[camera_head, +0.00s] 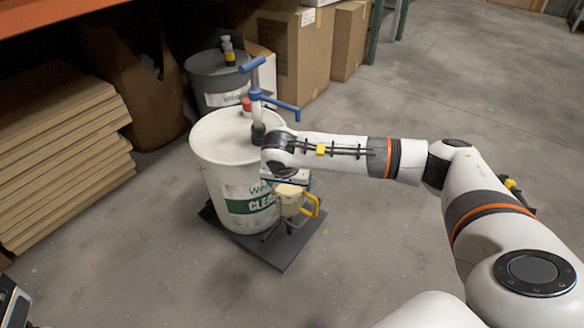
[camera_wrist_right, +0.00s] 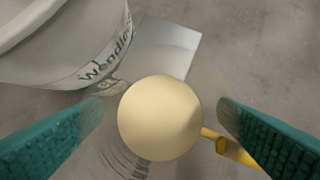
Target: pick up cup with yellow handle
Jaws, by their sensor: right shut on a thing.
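The cup (camera_head: 289,199) has pale yellow contents and a yellow handle (camera_head: 313,206). It is in front of the large white bucket, above the dark base plate. My right gripper (camera_head: 285,181) is over the cup and shut on it. In the right wrist view the pale round cup top (camera_wrist_right: 159,118) lies between the two teal fingers of my right gripper (camera_wrist_right: 161,110), and the yellow handle (camera_wrist_right: 232,149) sticks out to the lower right. Thin wire-like legs show beneath the cup. I cannot tell whether it still rests on them. My left gripper is not in view.
The white bucket (camera_head: 214,161) with a blue-handled pump (camera_head: 268,98) stands close behind the gripper on a dark plate (camera_head: 283,255). A grey bucket (camera_head: 207,80), cardboard boxes (camera_head: 285,50) and stacked boards (camera_head: 60,150) stand farther back. The floor at right is clear.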

